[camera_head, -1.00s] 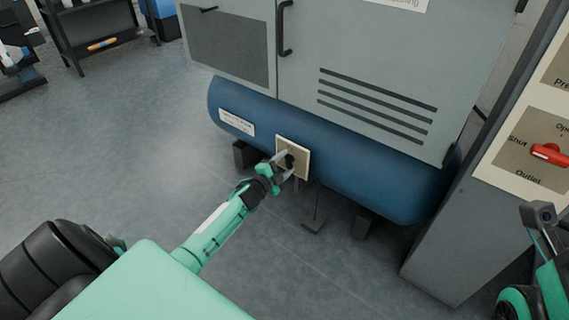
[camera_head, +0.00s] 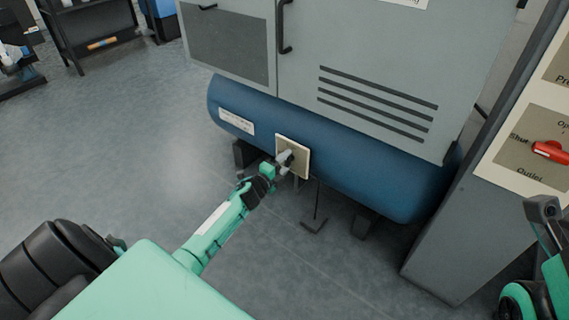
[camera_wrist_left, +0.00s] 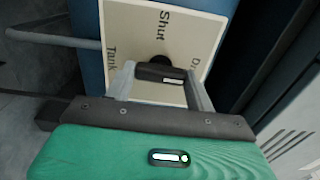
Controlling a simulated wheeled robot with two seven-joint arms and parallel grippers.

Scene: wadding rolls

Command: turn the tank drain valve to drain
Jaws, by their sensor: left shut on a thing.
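The tank drain valve is a small black handle (camera_wrist_left: 160,73) with a white mark, on a cream plate (camera_wrist_left: 193,27). In the left wrist view the plate reads "Shut" and "Tank", with a partly hidden word starting "Dr". In the head view the plate (camera_head: 302,150) sits on the front of the blue tank (camera_head: 350,165). My left gripper (camera_head: 286,160) is at the plate. In the left wrist view its two grey fingers (camera_wrist_left: 163,85) are shut on the handle, one on each side. My right gripper (camera_head: 543,212) is at the right edge, partly cut off; its jaws are unclear.
A grey cabinet (camera_head: 390,60) stands above the tank. To the right is a grey panel with a red outlet handle (camera_head: 550,151). A dark shelf (camera_head: 95,30) stands at the back left.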

